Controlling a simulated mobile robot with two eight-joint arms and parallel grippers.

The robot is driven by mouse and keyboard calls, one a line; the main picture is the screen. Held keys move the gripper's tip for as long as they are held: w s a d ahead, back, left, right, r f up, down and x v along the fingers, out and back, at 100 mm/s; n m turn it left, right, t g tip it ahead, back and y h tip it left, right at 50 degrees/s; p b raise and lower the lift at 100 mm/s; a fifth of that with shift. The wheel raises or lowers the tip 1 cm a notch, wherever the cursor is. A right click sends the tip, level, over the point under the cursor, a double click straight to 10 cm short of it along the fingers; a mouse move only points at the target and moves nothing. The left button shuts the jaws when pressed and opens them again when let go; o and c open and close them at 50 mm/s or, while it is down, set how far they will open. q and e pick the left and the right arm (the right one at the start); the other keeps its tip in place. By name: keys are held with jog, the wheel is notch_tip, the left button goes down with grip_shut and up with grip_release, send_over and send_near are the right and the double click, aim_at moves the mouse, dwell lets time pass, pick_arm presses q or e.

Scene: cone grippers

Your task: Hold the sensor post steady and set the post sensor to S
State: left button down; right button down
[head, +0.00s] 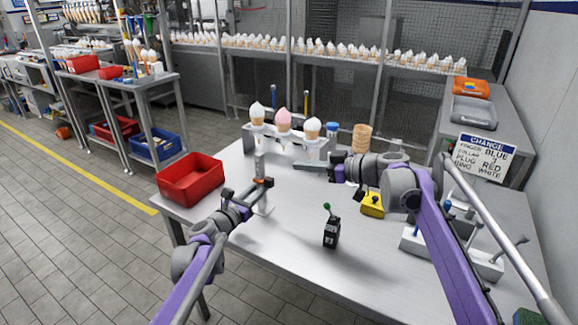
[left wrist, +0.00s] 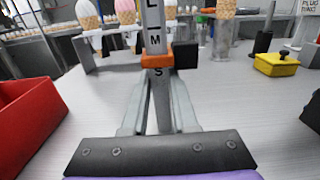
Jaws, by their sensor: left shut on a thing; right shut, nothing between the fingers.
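The sensor post (left wrist: 155,14) stands upright with letters L, M and S down its face; it also shows in the head view (head: 259,164). The orange post sensor (left wrist: 157,61) sits around it between M and S, with S showing just below its lower edge. A dark block is on its right side. My left gripper (head: 254,196) is shut on the post below the sensor; its grey fingers (left wrist: 158,112) reach forward in the left wrist view. My right gripper (head: 298,166) is shut and empty, to the right of the post and apart from it.
A red bin (head: 190,180) stands left of the post. Ice cream cones in a holder (head: 290,143) stand behind it. A black box with a green knob (head: 331,232) and a yellow box (head: 372,207) stand to the right. The table front is mostly clear.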

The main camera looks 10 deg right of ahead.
jog(key=shift+s+d+r, duration=0.15)
jog(key=shift+s+d, duration=0.2)
jog(key=shift+d, duration=0.1)
pick_arm(q)
jog(key=c, duration=0.6)
grip_release()
